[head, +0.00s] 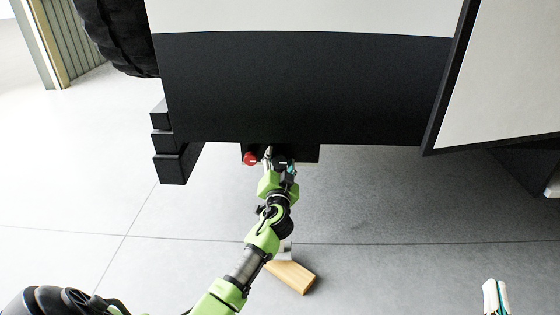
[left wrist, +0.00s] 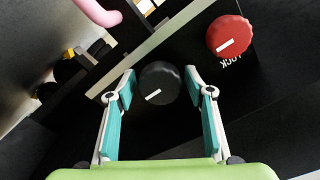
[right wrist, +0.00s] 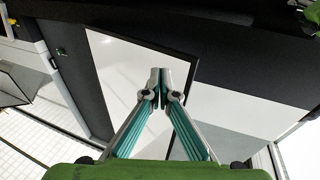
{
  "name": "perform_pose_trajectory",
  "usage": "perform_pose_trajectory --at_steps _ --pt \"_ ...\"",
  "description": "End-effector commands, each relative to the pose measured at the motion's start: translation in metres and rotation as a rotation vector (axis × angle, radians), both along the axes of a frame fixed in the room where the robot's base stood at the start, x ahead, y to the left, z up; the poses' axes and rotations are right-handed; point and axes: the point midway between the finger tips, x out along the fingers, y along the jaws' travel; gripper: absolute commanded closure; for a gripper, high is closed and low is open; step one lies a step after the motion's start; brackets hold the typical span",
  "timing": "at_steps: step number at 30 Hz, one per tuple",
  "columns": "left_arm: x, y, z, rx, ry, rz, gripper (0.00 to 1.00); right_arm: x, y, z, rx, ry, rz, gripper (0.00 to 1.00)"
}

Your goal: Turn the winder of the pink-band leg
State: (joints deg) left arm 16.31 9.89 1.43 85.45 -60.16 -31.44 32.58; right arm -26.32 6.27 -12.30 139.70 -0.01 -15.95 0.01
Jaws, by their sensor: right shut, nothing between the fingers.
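The left wrist view shows a round black knob (left wrist: 160,83) with a white mark on a dark panel. My left gripper (left wrist: 160,75) is open, with one finger on each side of this knob and narrow gaps showing. In the head view my left gripper (head: 282,164) is at the lower edge of the caravan and hides the black knob. A pink rounded piece (left wrist: 98,12) shows at the top left of the left wrist view; I cannot tell how it joins the knob. My right gripper (right wrist: 158,82) is shut and empty; its tips also show in the head view (head: 495,292).
A red knob (left wrist: 229,35) with lettering below it sits right of the black knob, also visible in the head view (head: 250,158). A wooden block (head: 290,277) lies on the floor under my left arm. A black tyre (head: 118,35) is at the upper left.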

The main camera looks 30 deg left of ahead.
Motion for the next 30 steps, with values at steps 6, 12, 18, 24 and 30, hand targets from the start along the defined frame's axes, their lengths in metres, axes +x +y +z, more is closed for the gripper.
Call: perform_pose_trajectory --at_steps 6,12,18,24,30 --pt "0.0 0.0 0.0 0.0 0.0 0.0 0.87 0.0 0.0 0.0 0.0 0.0 0.0 1.0" --pt "0.0 0.0 0.0 0.014 0.008 0.0 0.87 0.0 0.0 -0.001 -0.001 0.005 0.0 1.0" --pt "0.0 0.0 0.0 0.078 0.048 0.0 0.87 0.001 0.0 -0.005 -0.008 0.031 -0.001 1.0" --pt "0.0 -0.001 0.0 0.201 0.123 -0.002 0.87 0.0 -0.004 -0.027 -0.032 0.124 -0.008 1.0" --pt "0.0 0.0 0.001 0.362 0.222 0.0 0.87 -0.004 -0.008 -0.051 -0.061 0.235 -0.016 1.0"
